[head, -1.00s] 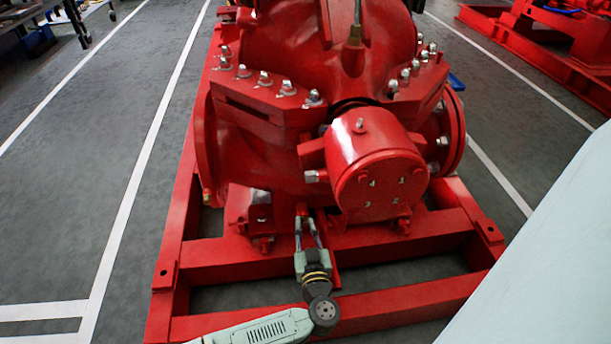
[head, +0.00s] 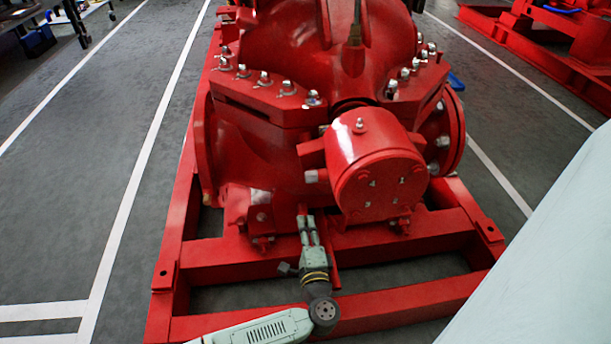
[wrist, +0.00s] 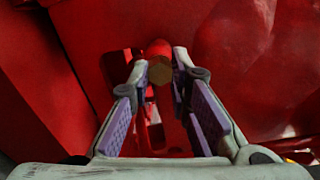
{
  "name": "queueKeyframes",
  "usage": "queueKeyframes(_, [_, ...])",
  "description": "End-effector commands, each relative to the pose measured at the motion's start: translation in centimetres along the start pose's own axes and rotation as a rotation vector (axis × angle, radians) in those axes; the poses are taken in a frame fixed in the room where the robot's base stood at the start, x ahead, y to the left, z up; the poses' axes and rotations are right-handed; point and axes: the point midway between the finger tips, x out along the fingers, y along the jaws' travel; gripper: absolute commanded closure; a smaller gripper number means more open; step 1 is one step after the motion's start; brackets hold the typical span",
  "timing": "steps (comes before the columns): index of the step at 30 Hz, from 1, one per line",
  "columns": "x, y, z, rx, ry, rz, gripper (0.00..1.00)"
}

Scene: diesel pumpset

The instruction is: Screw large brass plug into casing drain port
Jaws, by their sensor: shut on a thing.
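The brass plug (wrist: 159,70) shows its hexagonal head in the wrist view, end on, between my two fingertips. My gripper (wrist: 159,76) is shut on it, one finger on each side. A round red boss (wrist: 158,48) shows just behind and above the plug, in line with it; the plug hides the drain port opening, and I cannot tell how deep its thread sits. In the head view my gripper (head: 307,222) reaches to the lower front of the red pump casing (head: 265,160), where the plug is too small to make out.
The red base frame (head: 400,303) runs under and in front of the casing. A red bearing housing (head: 375,165) juts out just right of and above my gripper. A bolted foot bracket (head: 260,215) stands close on the left. Grey floor lies open at the left.

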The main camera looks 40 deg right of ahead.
Motion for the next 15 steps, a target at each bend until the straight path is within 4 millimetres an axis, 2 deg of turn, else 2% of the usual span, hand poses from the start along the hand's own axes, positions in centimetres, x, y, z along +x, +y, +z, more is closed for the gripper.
queueKeyframes(3, [0.18, -0.17, 0.28, 0.207, -0.007, -0.004, 1.0])
queueKeyframes(6, [0.18, -0.18, 0.29, 0.331, -0.008, -0.004, 1.0])
queueKeyframes(15, [0.18, -0.23, 0.31, 0.371, -0.009, -0.004, 1.0])
